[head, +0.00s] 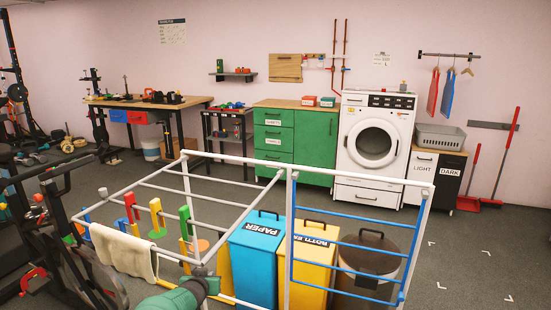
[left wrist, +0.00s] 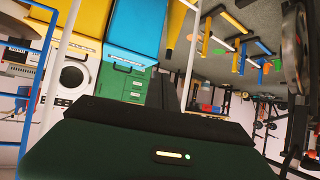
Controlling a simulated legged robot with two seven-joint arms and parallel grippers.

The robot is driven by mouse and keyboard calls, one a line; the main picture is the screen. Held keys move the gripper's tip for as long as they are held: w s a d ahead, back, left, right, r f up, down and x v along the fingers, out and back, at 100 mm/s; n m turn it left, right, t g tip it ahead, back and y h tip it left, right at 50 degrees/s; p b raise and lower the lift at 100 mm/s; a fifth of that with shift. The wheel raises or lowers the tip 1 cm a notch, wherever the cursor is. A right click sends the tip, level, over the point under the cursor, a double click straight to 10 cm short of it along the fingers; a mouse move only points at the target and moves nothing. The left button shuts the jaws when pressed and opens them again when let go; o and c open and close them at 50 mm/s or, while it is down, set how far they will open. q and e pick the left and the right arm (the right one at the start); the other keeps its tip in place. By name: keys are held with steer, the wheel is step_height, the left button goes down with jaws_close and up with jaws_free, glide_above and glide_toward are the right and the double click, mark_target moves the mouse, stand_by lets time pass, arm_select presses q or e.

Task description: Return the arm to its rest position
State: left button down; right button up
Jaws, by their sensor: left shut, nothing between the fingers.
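My left gripper (head: 208,284) shows at the bottom edge of the head view, dark at its tip, with my green forearm behind it. It is shut and empty, in front of the white pipe frame. In the left wrist view, my dark green gripper body with its black front fills the lower part, and the scene appears upside down. My right gripper is not in view.
A white pipe frame (head: 226,160) with a hanging towel (head: 122,251) stands close ahead. Behind it are a blue paper bin (head: 257,262), a yellow bottles bin (head: 312,262) and a dark round bin (head: 367,262). A washing machine (head: 375,145) and green cabinet (head: 315,145) line the wall.

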arm_select(q)
steer(key=s+d+f+g, duration=0.15)
steer(key=s+g, duration=0.35)
steer(key=s, duration=1.7)
steer(key=s+f+g, duration=0.2)
steer(key=s+g, duration=0.2)
steer(key=s, duration=1.8)
steer(key=w+p+v, duration=0.3)
steer(key=p+v, duration=1.2)
steer(key=w+r+p+v, duration=0.1)
steer(key=w+p+v, duration=0.2)
steer(key=p+v, duration=1.2)
steer(key=shift+w+r+p, duration=0.45)
steer(key=shift+w+p, duration=0.05)
steer(key=shift+w, duration=0.1)
steer(key=shift+d, duration=0.1)
